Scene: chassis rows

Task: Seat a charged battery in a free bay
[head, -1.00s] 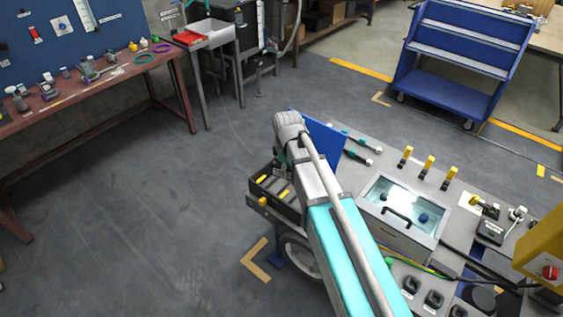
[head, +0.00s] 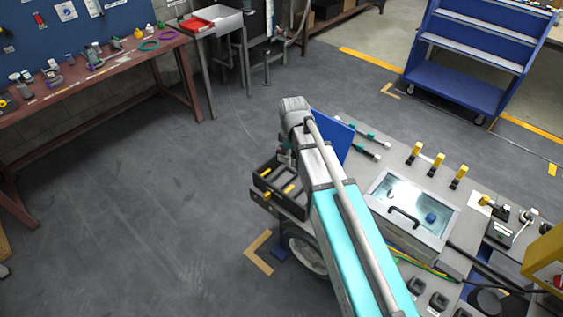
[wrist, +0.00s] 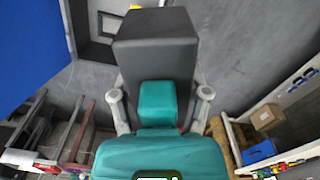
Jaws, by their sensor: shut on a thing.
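My gripper (wrist: 160,92) is shut on a battery (wrist: 155,47), a dark grey block with a teal grip piece between the two grey fingers in the wrist view. The battery extends away from the fingers. In the head view my arm hides most of the gripper and battery. A dark battery rack (head: 265,192) with slots and yellow-marked pieces lies just below the arm's end, at the left end of the cart. Part of a dark recessed frame (wrist: 95,52) shows left of the battery in the wrist view. I cannot tell which bays are free.
A blue panel (head: 338,140) stands close beside my arm's end; it also fills the upper left of the wrist view (wrist: 25,40). A cart top (head: 350,185) carries a glass-lidded box (head: 412,205). A brown workbench (head: 95,75) stands at left. The floor between is clear.

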